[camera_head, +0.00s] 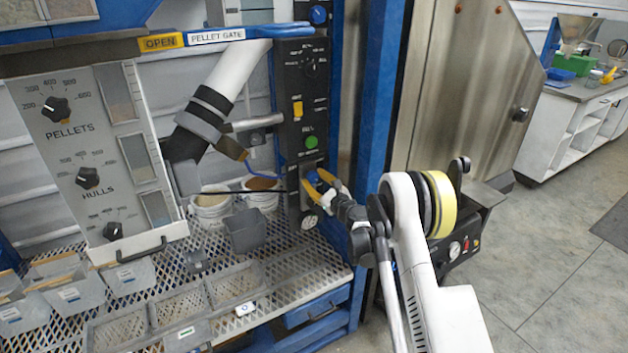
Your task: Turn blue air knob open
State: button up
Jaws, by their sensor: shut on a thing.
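The blue air knob (312,180) is on the lower part of the dark vertical control panel (301,110), above a small round gauge (309,222). My gripper (322,187), with yellow-orange fingers, reaches it from the right and is shut on it. The fingers hide part of the knob, and its exact angle is too small to tell.
The panel also carries a green button (311,142), a yellow switch (297,108) and another blue knob (318,14) at the top. White buckets (210,212) and a grey scoop bin (246,232) stand left of my gripper. A mesh shelf (310,262) lies below.

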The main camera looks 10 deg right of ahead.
jog(key=n, duration=0.4)
jog(key=shift+n, duration=0.3)
jog(key=n, duration=0.3)
jog(key=shift+d+n, duration=0.1)
jog(key=shift+n, duration=0.2)
jog(key=n, duration=0.3)
jog(key=shift+r+n, duration=0.1)
jog(key=shift+n, duration=2.1)
jog(key=o, duration=1.2)
